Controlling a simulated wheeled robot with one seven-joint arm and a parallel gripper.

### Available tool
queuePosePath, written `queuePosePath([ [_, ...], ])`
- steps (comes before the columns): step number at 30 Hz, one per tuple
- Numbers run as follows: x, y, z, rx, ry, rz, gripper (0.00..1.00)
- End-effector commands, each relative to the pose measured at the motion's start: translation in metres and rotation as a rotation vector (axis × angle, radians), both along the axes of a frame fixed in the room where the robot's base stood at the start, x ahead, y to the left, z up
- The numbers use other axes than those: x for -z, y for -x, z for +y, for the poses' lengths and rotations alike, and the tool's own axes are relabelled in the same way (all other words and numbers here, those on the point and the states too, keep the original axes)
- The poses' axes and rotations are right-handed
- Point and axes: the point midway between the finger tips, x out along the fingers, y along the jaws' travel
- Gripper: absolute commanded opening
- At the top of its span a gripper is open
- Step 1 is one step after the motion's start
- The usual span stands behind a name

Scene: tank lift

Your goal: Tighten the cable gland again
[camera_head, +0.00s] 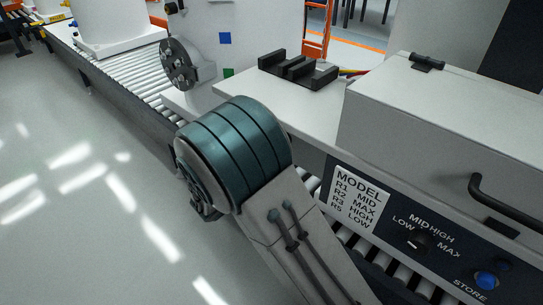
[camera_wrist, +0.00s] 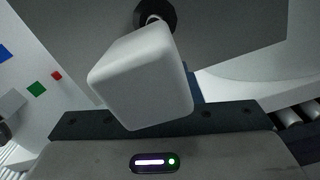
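In the wrist view a dark round fitting (camera_wrist: 168,14) sits on a grey surface at the top, with a small pale piece at its centre. It may be the cable gland; I cannot be sure. My gripper (camera_wrist: 155,120) fills the lower part of that view, with a dark bar and a lit strip. A pale rounded block (camera_wrist: 140,78) stands in front of the bar, just below the fitting. I cannot tell whether it is a finger or a held part, or whether it touches the fitting. In the head view my gripper is not visible.
The white tank wall (camera_head: 260,30) has coloured squares and a bolted flange (camera_head: 180,65). A black bracket (camera_head: 298,70) lies on a white plate near red and yellow wires (camera_head: 352,72). A grey box (camera_head: 430,120) stands at right above a control panel (camera_head: 418,243). Floor at left is clear.

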Motion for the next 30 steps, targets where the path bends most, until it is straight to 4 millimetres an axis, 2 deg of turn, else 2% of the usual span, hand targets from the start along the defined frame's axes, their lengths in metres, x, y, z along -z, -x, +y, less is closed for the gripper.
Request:
queuePosePath([
  [5, 0.0, 0.017, 0.015, -0.006, -0.001, 0.001, 0.31],
  [18, 0.0, 0.091, 0.073, -0.005, 0.0, 0.0, 0.31],
  [24, 0.0, 0.106, 0.084, -0.003, 0.001, 0.001, 0.31],
  [30, 0.0, 0.109, 0.086, -0.003, 0.001, 0.001, 0.31],
])
